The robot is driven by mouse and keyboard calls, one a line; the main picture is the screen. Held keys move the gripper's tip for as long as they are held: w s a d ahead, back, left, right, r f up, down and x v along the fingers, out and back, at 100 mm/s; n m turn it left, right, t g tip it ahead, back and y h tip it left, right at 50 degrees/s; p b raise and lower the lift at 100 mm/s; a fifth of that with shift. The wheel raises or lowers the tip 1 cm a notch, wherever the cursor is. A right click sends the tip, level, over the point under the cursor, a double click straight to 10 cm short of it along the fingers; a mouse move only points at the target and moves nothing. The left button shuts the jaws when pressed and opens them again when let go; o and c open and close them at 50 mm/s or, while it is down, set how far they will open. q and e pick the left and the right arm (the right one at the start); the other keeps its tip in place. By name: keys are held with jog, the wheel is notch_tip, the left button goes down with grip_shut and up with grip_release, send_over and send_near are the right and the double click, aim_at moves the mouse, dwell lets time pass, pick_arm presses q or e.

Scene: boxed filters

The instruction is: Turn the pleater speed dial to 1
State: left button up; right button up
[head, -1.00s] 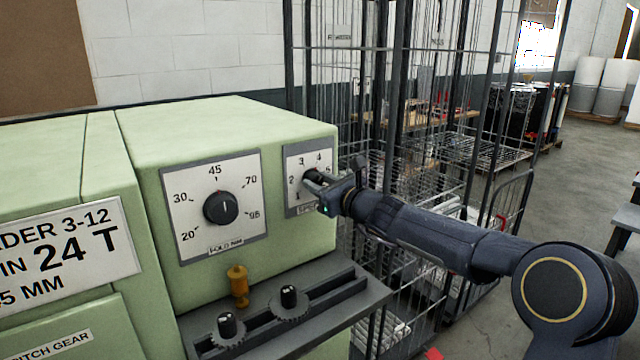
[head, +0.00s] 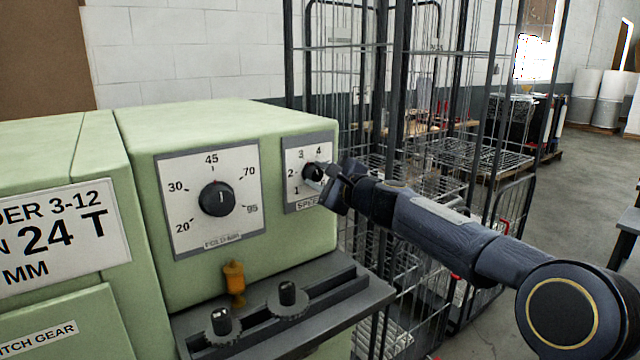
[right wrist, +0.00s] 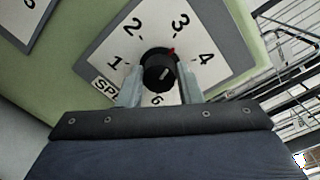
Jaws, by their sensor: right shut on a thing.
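The pleater speed dial is a black knob (head: 312,173) on a small white plate (head: 290,151) marked with numbers, at the right end of the green machine's front. My right gripper (head: 326,175) is at the plate from the right. Its two fingers (right wrist: 160,76) are shut on the knob, one on each side. The lower part of the scale is partly hidden by the gripper. My left gripper is not in view.
A larger dial (head: 217,198) marked 20 to 95 is left of the speed dial. Below are a yellow-brown knob (head: 234,280) and a grey ledge (head: 350,292) with two small black knobs. A wire cage cart (head: 500,160) stands close behind my right arm.

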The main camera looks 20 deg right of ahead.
jog(key=n+b, duration=0.2)
jog(key=n, duration=0.4)
jog(key=shift+h+b, duration=0.3)
jog(key=shift+b, duration=0.05)
jog(key=n+b, duration=0.2)
jog(key=n, duration=0.3)
jog(key=shift+n, duration=0.3)
jog(key=n+b, duration=0.3)
jog(key=n, duration=0.3)
jog(key=shift+a+f+h+b, duration=0.1)
jog(key=shift+h+b, duration=0.2)
jog(key=shift+n+t+b, duration=0.3)
jog(key=shift+n+b, duration=0.8)
jog(key=shift+n, duration=1.3)
jog(key=o, duration=1)
